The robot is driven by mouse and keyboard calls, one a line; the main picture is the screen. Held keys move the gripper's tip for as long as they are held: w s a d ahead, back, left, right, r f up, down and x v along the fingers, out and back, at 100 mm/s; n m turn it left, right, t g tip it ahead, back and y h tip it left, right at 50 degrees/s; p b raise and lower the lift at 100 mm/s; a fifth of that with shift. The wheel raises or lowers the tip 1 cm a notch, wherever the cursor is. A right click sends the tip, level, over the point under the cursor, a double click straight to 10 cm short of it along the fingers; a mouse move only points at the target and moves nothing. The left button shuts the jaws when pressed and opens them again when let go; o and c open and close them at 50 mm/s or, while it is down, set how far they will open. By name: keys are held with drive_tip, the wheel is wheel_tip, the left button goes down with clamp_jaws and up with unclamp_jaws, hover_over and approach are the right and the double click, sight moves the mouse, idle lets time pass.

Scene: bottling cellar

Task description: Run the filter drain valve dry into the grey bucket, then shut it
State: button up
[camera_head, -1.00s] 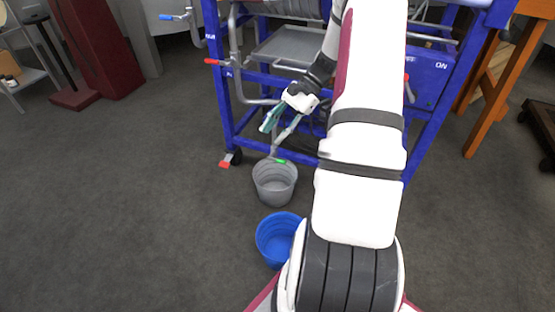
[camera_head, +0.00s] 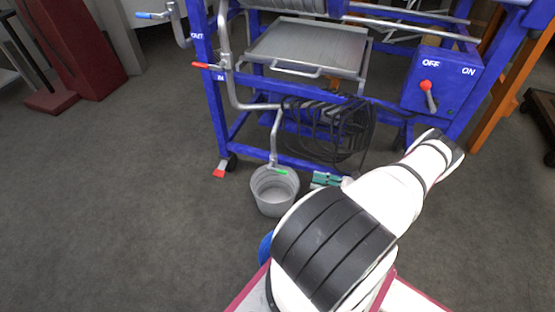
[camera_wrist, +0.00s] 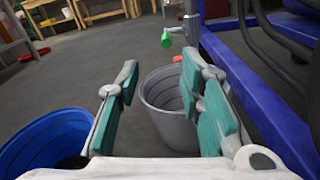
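The grey bucket (camera_head: 274,190) stands on the floor under the filter's drain pipe (camera_head: 276,135). The drain valve's green handle (camera_head: 281,172) sits at the pipe's low end, over the bucket, lying sideways to the pipe. In the wrist view the green handle (camera_wrist: 166,40) shows beyond the bucket. I see no liquid running, and the bucket's bottom looks empty. My gripper (camera_head: 327,180) is low, just right of the bucket, partly hidden by my arm. In the wrist view my gripper (camera_wrist: 160,70) is open and empty, with the grey bucket (camera_wrist: 168,110) ahead between and beyond its fingers.
A blue bucket (camera_wrist: 45,145) stands to the left, mostly hidden by my arm in the head view. The blue filter frame (camera_head: 220,120) has a red-handled valve (camera_head: 208,66), a coiled hose (camera_head: 335,130) and an OFF/ON switch (camera_head: 428,92).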

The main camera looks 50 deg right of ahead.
sight(283, 172)
drive_tip(key=shift+h, duration=0.3)
drive_tip(key=b+x, duration=0.1)
drive_tip(key=x, duration=0.8)
drive_tip(key=b+x, duration=0.1)
drive_tip(key=x, duration=0.4)
drive_tip(key=shift+w+d+b, duration=0.15)
drive_tip(key=shift+d+b, duration=0.15)
drive_tip(key=shift+b, duration=0.05)
clamp_jaws()
